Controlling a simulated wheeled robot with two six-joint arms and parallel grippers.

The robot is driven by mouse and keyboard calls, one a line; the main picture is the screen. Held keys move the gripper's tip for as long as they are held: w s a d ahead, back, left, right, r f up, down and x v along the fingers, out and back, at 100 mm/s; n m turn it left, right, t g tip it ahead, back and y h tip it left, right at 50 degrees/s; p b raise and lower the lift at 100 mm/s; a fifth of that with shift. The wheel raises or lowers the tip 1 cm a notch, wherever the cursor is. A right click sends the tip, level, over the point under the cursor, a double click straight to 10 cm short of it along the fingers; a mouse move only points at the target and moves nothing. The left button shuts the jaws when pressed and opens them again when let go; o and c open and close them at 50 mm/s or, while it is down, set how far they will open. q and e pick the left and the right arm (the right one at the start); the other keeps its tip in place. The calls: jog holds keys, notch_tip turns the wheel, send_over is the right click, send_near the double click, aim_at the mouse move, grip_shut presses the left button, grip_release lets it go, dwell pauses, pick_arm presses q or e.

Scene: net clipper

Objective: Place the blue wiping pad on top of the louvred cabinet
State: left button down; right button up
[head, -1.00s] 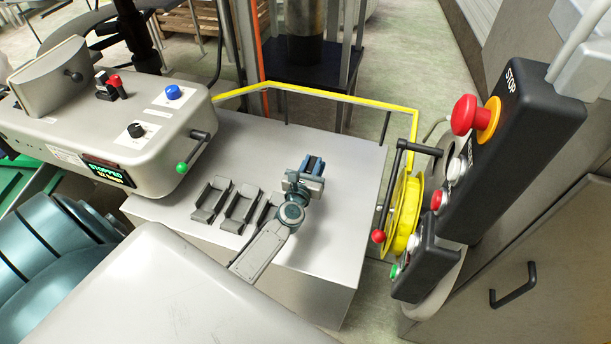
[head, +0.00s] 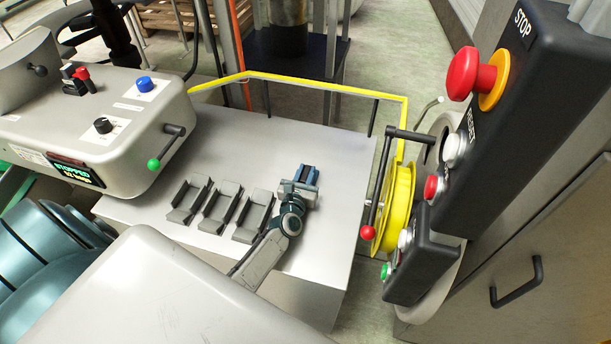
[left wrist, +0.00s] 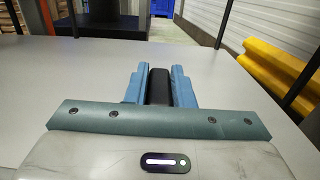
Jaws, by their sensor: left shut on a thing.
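My left gripper (head: 306,173) is above the grey table top, at the right of a row of holders. In the left wrist view its two blue fingers (left wrist: 160,86) are shut on a dark block (left wrist: 159,87). I cannot make out a blue wiping pad in either view; the blue at the gripper is its fingers. A grey cabinet (head: 575,235) with a black handle stands at the right; no louvres show on its visible face, so I cannot tell whether it is the louvred one. My right gripper is not in view.
Three grey holders (head: 221,206) stand on the table (head: 265,143), which has a yellow-topped rail (head: 320,85) behind. A grey machine housing (head: 120,120) stands left. A black control box (head: 510,110) with a red STOP button and a yellow reel (head: 396,205) are at right.

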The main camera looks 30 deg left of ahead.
pick_arm(q)
jog(key=c, duration=1.3)
grip_release()
jog(key=shift+o, duration=0.2)
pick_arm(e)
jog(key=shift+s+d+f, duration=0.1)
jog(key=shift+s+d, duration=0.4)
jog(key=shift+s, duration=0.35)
